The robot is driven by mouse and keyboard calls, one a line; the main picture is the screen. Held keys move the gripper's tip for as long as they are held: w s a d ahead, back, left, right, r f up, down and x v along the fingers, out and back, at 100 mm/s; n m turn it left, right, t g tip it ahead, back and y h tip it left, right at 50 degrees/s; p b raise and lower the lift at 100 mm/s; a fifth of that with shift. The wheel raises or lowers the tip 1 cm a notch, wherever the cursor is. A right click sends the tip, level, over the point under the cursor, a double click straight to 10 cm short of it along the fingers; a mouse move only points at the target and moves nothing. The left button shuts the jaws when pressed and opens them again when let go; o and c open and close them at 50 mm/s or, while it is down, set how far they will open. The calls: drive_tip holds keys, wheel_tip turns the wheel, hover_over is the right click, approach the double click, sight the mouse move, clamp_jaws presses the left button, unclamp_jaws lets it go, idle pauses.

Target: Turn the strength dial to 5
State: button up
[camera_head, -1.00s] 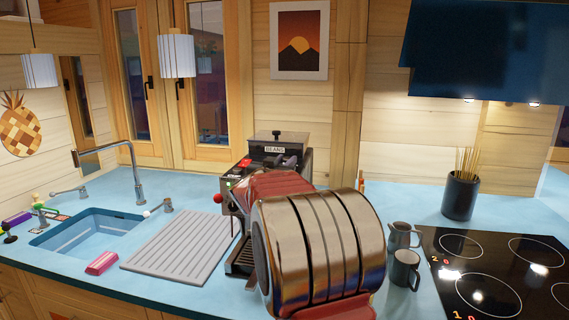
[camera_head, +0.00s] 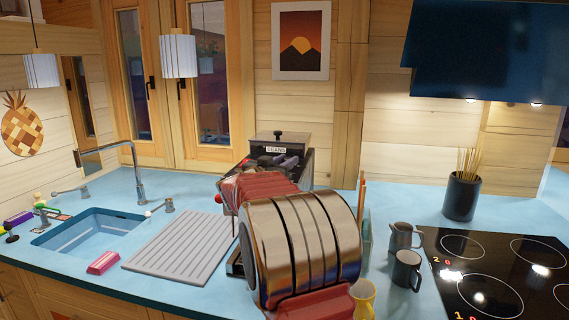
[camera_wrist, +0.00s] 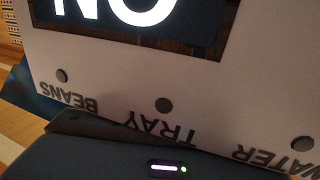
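The coffee machine (camera_head: 281,143), black with a BEANS label on top, stands on the counter behind my arm, which covers most of its front. The wrist view is close to its pale panel (camera_wrist: 205,75), with tilted labels BEANS, TRAY and WATER, a round grey spot near each. Part of a dark display (camera_wrist: 125,15) shows large white letters, seen as NO. I cannot make out the strength dial in either view. My gripper's fingers cannot be made out; a dark body with a small lit white and green strip fills the wrist view's bottom.
A grey ridged drainer (camera_head: 178,247), a pink block (camera_head: 103,263) and a sink (camera_head: 88,236) lie to the left. A utensil pot (camera_head: 461,196) is behind the hob.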

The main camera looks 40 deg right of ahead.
drive_tip(key=o, duration=0.4)
drive_tip(key=shift+a, duration=0.1)
drive_tip(key=v, duration=1.3)
drive_tip(key=shift+s+a, duration=0.15)
drive_tip(key=shift+a, duration=0.1)
